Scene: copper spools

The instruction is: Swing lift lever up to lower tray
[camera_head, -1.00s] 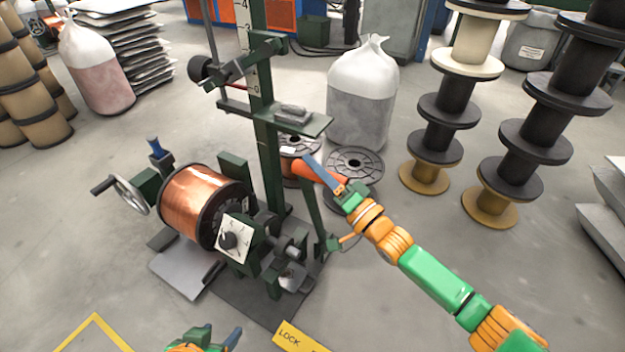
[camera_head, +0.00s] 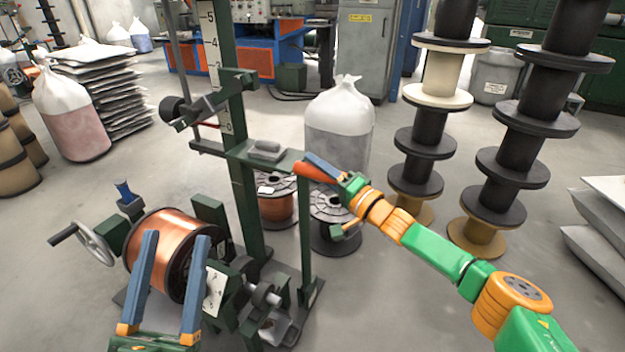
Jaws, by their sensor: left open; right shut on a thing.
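The lift lever is a dark green bar (camera_head: 306,240) beside the stand, close to upright, with an orange-red grip (camera_head: 310,172) at its top. My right gripper (camera_head: 325,170) is shut on this grip, which it partly hides. The green tray (camera_head: 285,160) juts from the tall scaled post (camera_head: 220,60), with a grey block on it. The grip is close to the tray's right end; I cannot tell whether they touch. My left gripper (camera_head: 176,245) is open and empty, with its blue fingers pointing up in front of the copper spool (camera_head: 165,250).
A hand crank (camera_head: 92,243) is left of the copper spool. Two floor spools, one copper-wound (camera_head: 277,205) and one dark (camera_head: 330,205), and a white bag (camera_head: 340,125) stand behind the lever. Stacked spools (camera_head: 430,125) stand at right.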

